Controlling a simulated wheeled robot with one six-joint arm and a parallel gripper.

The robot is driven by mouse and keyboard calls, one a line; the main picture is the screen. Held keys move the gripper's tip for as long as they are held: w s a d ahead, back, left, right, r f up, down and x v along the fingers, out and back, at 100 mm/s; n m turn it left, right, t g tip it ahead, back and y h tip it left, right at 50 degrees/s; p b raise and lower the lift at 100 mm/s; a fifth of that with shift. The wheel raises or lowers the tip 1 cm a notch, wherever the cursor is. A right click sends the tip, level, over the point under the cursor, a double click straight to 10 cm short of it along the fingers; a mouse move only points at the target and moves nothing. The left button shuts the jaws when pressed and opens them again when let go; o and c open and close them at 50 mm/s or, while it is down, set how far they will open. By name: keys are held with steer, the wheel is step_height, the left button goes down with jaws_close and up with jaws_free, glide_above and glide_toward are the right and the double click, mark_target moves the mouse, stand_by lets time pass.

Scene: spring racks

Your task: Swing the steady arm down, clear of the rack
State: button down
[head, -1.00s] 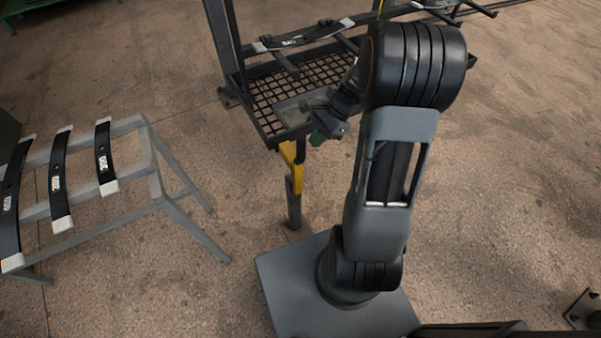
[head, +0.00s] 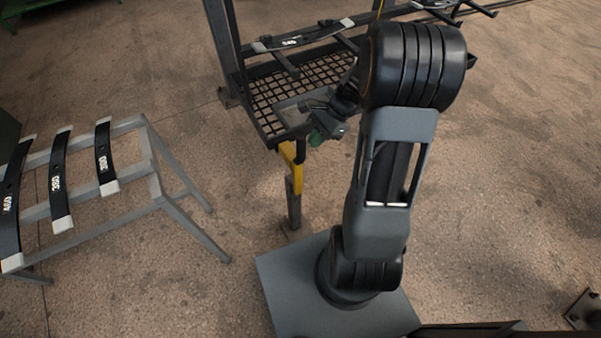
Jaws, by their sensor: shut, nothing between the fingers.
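The rack (head: 238,60) stands at the top centre, with dark uprights and a mesh tray (head: 290,90). A yellow bar (head: 291,168), which looks like the steady arm, is below the tray's front corner. It runs down into a dark grey post (head: 293,208) near the floor. My gripper (head: 317,136) is small in view at the tray's front right corner, just above and right of the yellow bar. It is shut and looks empty. I cannot tell whether it touches the bar or the tray. My own arm hides part of the rack's right side.
A dark leaf spring (head: 290,41) lies across the rack. A grey stand (head: 165,185) at the left bears several leaf springs marked with numbers, such as one marked 300 (head: 103,160). The floor between stand and rack is clear.

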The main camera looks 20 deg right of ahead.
steer(key=s+a+p, duration=0.2)
steer(key=s+a, duration=0.1)
steer(key=a, duration=2.3)
steer(key=shift+a, duration=0.3)
stand_by(3.9)
steer(key=d, duration=0.6)
steer(key=shift+w+p, duration=0.3)
steer(key=shift+p, duration=0.15)
